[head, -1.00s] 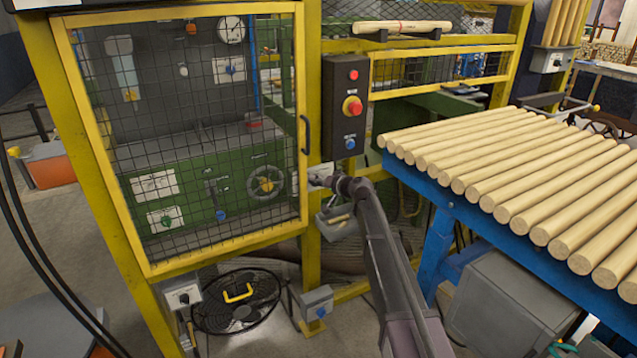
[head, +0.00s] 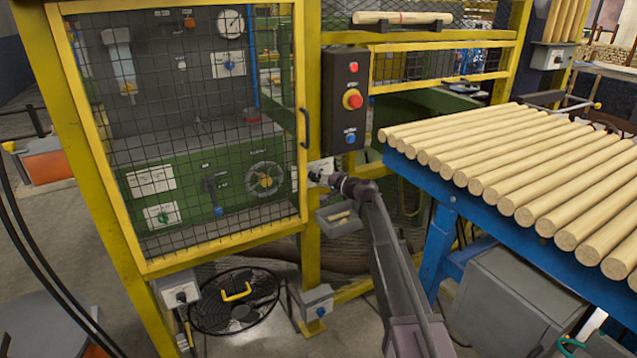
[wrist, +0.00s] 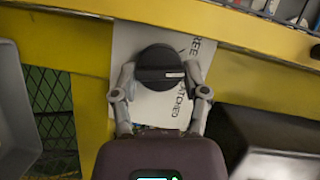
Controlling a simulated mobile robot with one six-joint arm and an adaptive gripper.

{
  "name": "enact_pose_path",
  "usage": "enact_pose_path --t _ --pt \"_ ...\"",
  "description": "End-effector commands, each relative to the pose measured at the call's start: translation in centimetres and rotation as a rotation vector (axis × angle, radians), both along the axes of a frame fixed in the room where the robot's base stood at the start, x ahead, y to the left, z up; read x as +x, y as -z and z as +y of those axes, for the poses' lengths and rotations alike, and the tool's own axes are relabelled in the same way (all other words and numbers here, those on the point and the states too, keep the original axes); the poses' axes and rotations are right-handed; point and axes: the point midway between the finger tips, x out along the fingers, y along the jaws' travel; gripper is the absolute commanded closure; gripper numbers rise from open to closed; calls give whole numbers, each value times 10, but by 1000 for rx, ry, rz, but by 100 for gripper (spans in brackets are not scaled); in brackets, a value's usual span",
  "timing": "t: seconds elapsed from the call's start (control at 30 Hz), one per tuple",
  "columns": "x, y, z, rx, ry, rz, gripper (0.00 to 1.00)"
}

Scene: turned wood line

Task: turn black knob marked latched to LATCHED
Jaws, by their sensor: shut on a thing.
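The black knob (wrist: 158,66) is round, with a raised bar and a short pale mark toward its right side in the wrist view. It sits on a white plate (wrist: 125,42) printed with FREE and LATCHED, both turned sideways, to the right of the knob. The pale mark points between the two words; I cannot tell an exact setting. My gripper (wrist: 160,72) has one finger on each side of the knob and is closed on it. In the head view my gripper (head: 328,179) is at the plate (head: 317,167) on the yellow post, and hides the knob.
A yellow mesh door (head: 303,210) stands left of my gripper. A black button box (head: 346,100) is above it, and a small grey tray (head: 339,222) hangs just below. A blue rack (head: 425,185) of turned wood rods stands at the right.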

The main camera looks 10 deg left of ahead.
Motion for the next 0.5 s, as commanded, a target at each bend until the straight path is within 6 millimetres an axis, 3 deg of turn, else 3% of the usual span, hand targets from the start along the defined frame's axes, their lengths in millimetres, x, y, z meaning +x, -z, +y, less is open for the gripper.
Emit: enact_pose_path --t 0.5 --pt "0 7 0 406 -1 275 89"
